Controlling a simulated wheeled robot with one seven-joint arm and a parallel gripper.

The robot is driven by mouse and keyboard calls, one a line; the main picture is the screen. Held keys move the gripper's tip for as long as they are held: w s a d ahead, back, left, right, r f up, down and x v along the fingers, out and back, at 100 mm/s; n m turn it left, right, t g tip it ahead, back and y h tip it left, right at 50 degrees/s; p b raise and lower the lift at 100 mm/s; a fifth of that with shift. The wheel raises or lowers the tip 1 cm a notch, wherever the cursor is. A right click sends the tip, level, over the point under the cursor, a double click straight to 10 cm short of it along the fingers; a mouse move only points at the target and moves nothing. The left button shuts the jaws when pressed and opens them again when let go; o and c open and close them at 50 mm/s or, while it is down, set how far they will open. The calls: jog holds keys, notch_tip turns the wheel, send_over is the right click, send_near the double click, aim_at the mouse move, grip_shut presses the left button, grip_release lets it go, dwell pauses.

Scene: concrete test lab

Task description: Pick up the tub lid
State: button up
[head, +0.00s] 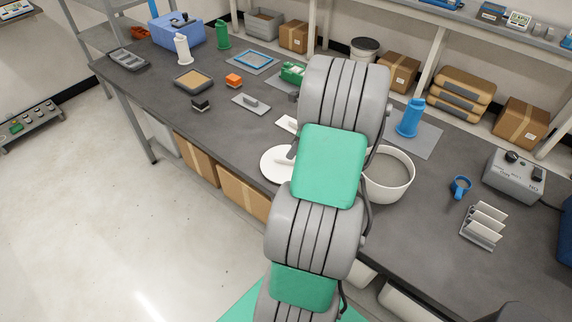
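The tub lid, a round white disc (271,171), lies on the dark grey table near its front edge, left of my arm. Its right part is hidden behind my arm, and a lighter raised part shows near its middle. The white tub (389,187) stands open on the table just right of my arm, its left side partly covered. My gripper is mostly hidden behind my arm links. Only a small dark part, perhaps of the gripper (293,149), shows beside the lid's right side. I cannot see whether it touches the lid or how its fingers stand.
A blue cup (460,187), a white-slotted rack (484,227) and a grey control box (515,175) stand on the right. A blue part (411,118) stands behind the tub. A grey block (250,101), black block (200,104) and shallow tray (193,80) lie to the left.

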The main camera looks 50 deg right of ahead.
aim_at(286, 162)
jog(key=p+x, duration=0.1)
jog(key=x, duration=0.4)
jog(key=shift+w+a+f, duration=0.1)
jog(key=shift+f, duration=0.1)
jog(key=shift+c, duration=0.4)
grip_shut()
